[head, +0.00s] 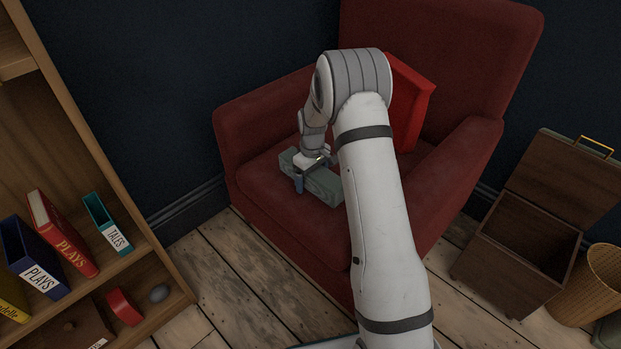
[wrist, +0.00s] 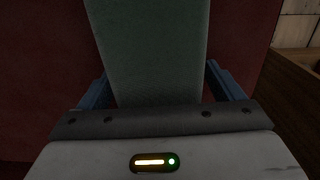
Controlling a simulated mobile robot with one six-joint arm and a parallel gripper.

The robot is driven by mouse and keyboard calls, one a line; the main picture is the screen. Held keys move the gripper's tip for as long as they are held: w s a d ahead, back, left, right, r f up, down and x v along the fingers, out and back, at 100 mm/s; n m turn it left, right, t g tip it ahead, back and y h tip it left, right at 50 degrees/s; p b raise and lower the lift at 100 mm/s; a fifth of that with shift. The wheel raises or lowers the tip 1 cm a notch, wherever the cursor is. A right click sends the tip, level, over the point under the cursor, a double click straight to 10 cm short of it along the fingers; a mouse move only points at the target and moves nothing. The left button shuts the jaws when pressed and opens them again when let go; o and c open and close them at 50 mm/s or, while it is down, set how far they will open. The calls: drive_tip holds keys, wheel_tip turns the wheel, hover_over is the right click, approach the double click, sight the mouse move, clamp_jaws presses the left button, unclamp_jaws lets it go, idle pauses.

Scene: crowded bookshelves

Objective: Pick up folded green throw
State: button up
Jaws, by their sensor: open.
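The folded green throw (head: 322,186) is a grey-green block lying on the seat of the red armchair (head: 262,187). My arm hides part of it in the head view. My gripper (head: 299,184) is over the throw, pointing down, with a blue finger in front of its near side. In the wrist view the throw (wrist: 152,50) runs up between the two blue fingers of my gripper (wrist: 160,90). The fingers stand apart, one on each side, with narrow gaps visible beside the throw.
A red object (head: 408,100) leans against the chair back, behind my arm. A wooden bookshelf (head: 120,205) with several books stands at left. An open wooden chest (head: 520,255) and a wicker basket (head: 588,285) stand at right. Some plank floor in front of the chair is clear.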

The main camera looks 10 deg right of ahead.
drive_tip(key=c, duration=1.3)
drive_tip(key=shift+o, duration=0.2)
